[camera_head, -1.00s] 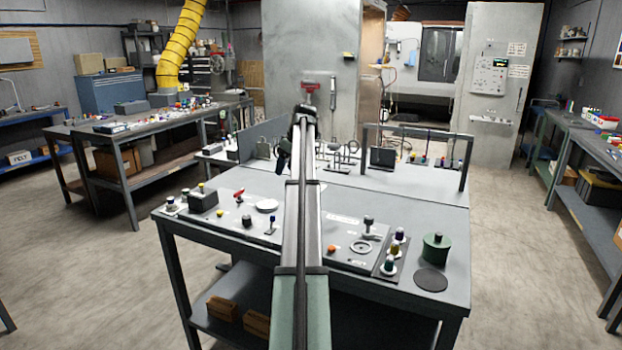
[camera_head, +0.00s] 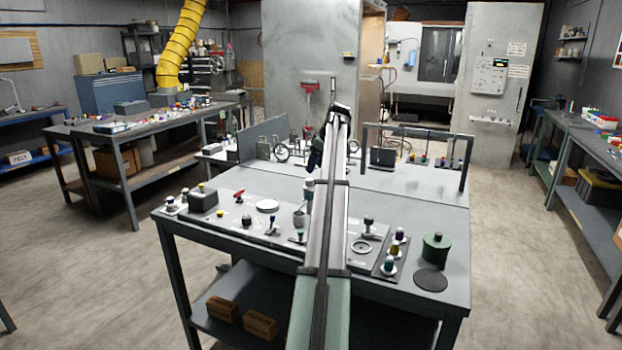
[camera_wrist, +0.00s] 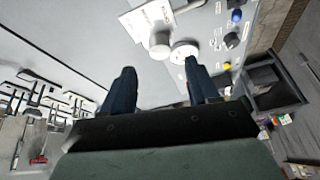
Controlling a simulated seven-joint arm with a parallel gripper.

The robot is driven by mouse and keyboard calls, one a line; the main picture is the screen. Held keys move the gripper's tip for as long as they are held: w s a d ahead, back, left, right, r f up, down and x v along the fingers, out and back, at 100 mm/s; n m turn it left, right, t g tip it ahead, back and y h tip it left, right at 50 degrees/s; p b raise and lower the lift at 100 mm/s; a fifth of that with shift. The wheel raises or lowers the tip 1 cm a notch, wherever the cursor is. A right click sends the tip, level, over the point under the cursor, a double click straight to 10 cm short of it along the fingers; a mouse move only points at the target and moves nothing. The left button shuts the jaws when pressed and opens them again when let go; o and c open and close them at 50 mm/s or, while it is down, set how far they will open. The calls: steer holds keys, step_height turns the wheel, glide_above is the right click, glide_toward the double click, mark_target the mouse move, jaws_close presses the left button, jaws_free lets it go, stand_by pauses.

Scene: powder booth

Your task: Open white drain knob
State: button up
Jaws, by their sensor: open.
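A white round disc-like piece (camera_head: 267,206) lies on the bench panel, left of my arm in the head view. In the wrist view a white disc (camera_wrist: 184,50) and a white cylinder (camera_wrist: 159,44) show side by side beyond my fingertips. I cannot tell for sure which of them is the drain knob. My gripper (camera_wrist: 159,66) is open and empty, its two dark blue fingers spread apart. In the head view my arm partly hides the middle of the panel.
A blue knob (camera_wrist: 236,15) and a yellow knob (camera_wrist: 227,65) sit near the white pieces. A green canister (camera_head: 436,247) stands at the bench's right. A dark frame (camera_head: 417,130) rises at the back.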

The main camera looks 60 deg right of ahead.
mark_target(310, 179)
steer(key=shift+x, duration=3.15)
steer(key=c, duration=1)
